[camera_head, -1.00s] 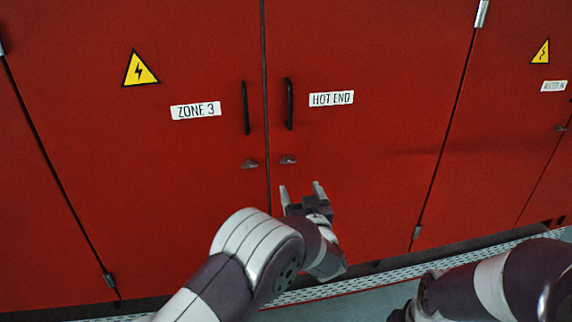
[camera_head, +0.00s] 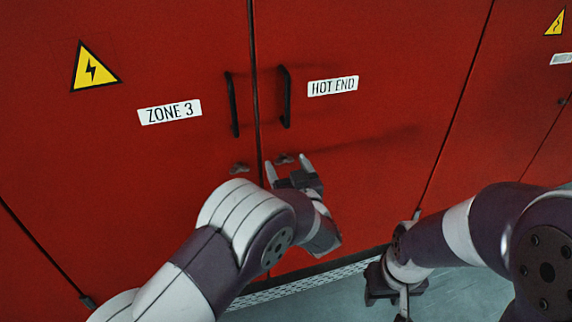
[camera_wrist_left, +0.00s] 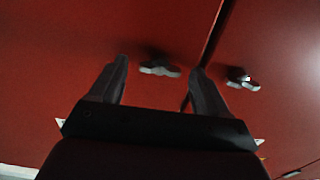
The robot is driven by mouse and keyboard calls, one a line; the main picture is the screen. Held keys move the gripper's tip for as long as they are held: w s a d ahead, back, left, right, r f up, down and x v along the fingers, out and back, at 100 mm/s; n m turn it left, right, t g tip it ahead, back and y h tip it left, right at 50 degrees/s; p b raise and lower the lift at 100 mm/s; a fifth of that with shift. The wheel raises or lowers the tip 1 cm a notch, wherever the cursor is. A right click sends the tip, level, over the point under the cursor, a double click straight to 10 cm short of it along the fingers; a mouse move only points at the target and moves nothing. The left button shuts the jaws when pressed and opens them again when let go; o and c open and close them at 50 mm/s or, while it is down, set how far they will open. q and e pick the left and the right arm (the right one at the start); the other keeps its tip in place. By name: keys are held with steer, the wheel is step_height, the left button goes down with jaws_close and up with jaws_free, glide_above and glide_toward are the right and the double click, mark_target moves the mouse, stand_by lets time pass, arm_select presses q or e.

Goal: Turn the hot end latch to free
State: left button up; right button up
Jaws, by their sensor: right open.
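The hot end latch (camera_head: 284,158) is a small grey turn-piece on the right red door, below the HOT END label (camera_head: 333,86). It looks roughly level. My left gripper (camera_head: 288,170) is open just below and in front of it, with the latch's lower part close to the fingertips. In the left wrist view the latch (camera_wrist_left: 160,69) shows between the open fingers, beyond their tips; I see no contact. A second latch (camera_head: 240,168) sits on the ZONE 3 door, left of the seam. My right gripper (camera_head: 396,294) is open and empty, low near the floor.
Black upright handles (camera_head: 285,97) (camera_head: 232,104) stand out from both doors above the latches. A perforated strip (camera_head: 300,280) runs along the cabinet's foot. The door face right of the left gripper is clear.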

arm_select(q)
steer(key=c, duration=1)
steer(key=n+b, duration=0.5)
steer(key=b, duration=0.1)
steer(key=n+b, duration=0.5)
steer(key=b, duration=0.1)
steer(key=n+b, duration=0.5)
steer(key=b, duration=0.1)
steer(key=shift+f, duration=0.3)
steer(key=shift+r+n+b, duration=0.25)
steer(key=shift+n+b, duration=1.15)
steer(key=shift+n, duration=0.1)
